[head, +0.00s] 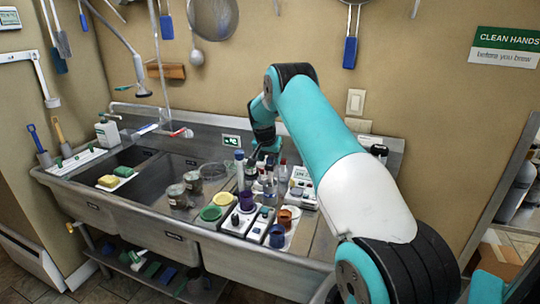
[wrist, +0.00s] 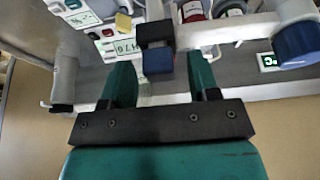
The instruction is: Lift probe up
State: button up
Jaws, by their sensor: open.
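My gripper (wrist: 160,66) is open, its two green fingers apart. A dark block with a blue end (wrist: 158,61), which looks like the probe's head, shows in the gap between the fingertips. Both fingers appear clear of it. A grey stem (wrist: 154,10) runs from it toward the bench, and a white arm (wrist: 225,33) extends beside it to a blue knob (wrist: 300,44). In the head view, my gripper (head: 264,152) is low over the crowded bench items, and the probe cannot be told apart there.
Glass jars (head: 177,195), a green bowl (head: 211,213), a purple cup (head: 247,200) and an orange-brown cup (head: 286,217) crowd the steel sink bench (head: 150,165). A tap hose (head: 140,85) hangs at the left. A wall switch (head: 356,102) is behind my arm.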

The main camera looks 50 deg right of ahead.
jog(key=shift+f, duration=0.1)
grip_shut()
notch_tip(320, 180, up, 6)
jog(key=shift+r, duration=0.1)
jog(key=shift+w, duration=0.1)
jog(key=shift+c, duration=0.5)
grip_release()
jog(key=shift+r, duration=0.1)
jog(key=shift+o, duration=0.5)
jog(key=b+v, duration=0.5)
jog(key=v, duration=1.2)
jog(key=shift+a, duration=0.2)
